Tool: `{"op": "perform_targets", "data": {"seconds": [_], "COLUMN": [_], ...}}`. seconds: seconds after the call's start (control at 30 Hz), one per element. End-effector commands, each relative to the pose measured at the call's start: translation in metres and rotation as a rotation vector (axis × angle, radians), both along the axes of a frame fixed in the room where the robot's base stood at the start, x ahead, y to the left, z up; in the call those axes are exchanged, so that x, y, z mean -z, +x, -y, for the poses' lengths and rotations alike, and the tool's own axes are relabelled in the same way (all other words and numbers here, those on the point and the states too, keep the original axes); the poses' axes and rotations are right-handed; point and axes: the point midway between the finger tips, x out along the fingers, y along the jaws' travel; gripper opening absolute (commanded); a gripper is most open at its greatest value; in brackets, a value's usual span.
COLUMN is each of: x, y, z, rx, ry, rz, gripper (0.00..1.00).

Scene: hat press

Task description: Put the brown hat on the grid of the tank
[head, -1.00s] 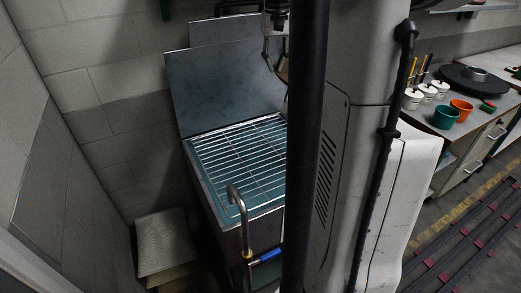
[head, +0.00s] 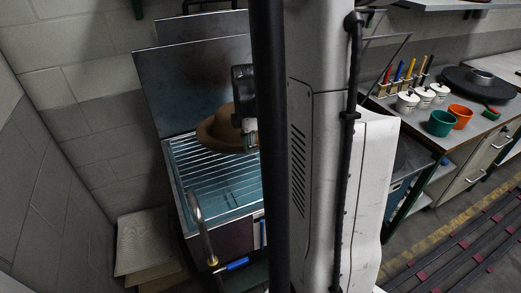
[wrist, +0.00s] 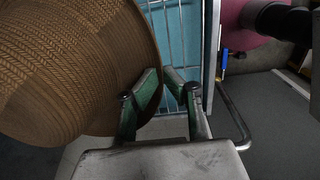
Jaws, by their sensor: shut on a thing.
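The brown hat (head: 217,131) hangs over the back part of the tank's grid (head: 205,190), tilted. Its woven surface fills the left of the wrist view (wrist: 70,70). My gripper (head: 250,140) is at the hat's right side, partly hidden by a dark column in the head view. In the wrist view my gripper's fingers (wrist: 163,78) are close together at the hat's brim and shut on it. The metal grid, with blue beneath its bars, shows behind the fingers in the wrist view (wrist: 172,40). I cannot tell whether the hat touches the grid.
The tank's raised lid (head: 190,85) stands behind the grid. A bent pipe (head: 195,210) and a blue-handled valve (head: 238,264) are at the tank's front. Boards (head: 145,240) lean left of it. A worktable at right holds white cups (head: 408,101), a green pot (head: 441,122) and an orange pot (head: 461,116).

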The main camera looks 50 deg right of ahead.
Motion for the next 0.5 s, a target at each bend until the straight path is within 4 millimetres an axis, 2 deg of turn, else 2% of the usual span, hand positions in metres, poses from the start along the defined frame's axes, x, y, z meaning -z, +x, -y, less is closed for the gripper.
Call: {"op": "perform_targets", "data": {"seconds": [0.2,0.5], "x": [0.016,0.034], "y": [-0.008,-0.008], "z": [-0.010,-0.011], "rx": [-0.133,-0.142], "ry": [-0.004,-0.004], "rz": [0.001,0.001], "gripper": [0.00,0.00]}}
